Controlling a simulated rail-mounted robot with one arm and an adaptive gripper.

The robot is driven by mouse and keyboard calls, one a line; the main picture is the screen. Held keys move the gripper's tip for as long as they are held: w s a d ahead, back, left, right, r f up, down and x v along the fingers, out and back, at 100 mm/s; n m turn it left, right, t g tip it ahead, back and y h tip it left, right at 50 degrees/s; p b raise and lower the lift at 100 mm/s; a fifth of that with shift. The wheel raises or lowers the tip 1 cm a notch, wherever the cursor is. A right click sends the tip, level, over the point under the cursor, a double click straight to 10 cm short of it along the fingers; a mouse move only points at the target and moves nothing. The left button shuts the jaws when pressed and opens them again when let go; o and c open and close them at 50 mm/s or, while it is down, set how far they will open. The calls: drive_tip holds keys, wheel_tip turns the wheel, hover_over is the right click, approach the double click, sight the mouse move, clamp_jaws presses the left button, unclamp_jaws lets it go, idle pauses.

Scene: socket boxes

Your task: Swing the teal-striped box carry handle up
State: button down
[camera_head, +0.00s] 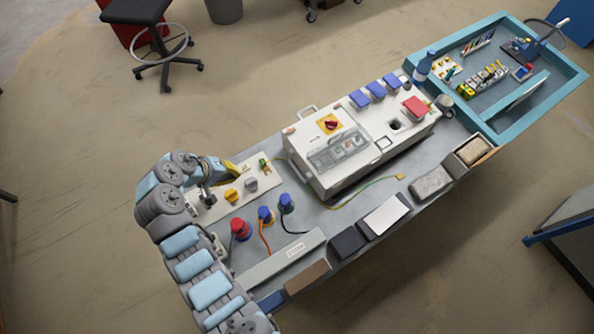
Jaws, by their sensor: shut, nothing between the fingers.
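A white socket box (345,178) stands in the middle of the bench. It has blue flap covers, a red cover, a clear window and a red rotary switch on a yellow plate. A pale handle-like bar (306,111) shows at its upper left edge; its angle is hard to tell. I cannot make out a teal stripe on the box. My gripper (208,202) is shut and empty over the left end of the bench, well to the left of the box and apart from it. My arm links partly hide that end.
A pale board (228,203) with yellow and grey parts lies by my gripper. Red and blue plugs (240,230) with cables stand in front of it. Several small boxes line the front edge. A teal tray (487,127) with tools is at the right end. A stool (140,14) stands behind.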

drive_tip(key=v, duration=0.8)
idle(1.7)
idle(0.4)
drive_tip(key=v, duration=0.8)
idle(1.7)
drive_tip(key=c, duration=1.4)
unclamp_jaws()
drive_tip(key=shift+o, duration=0.2)
wheel_tip(320, 180, up, 8)
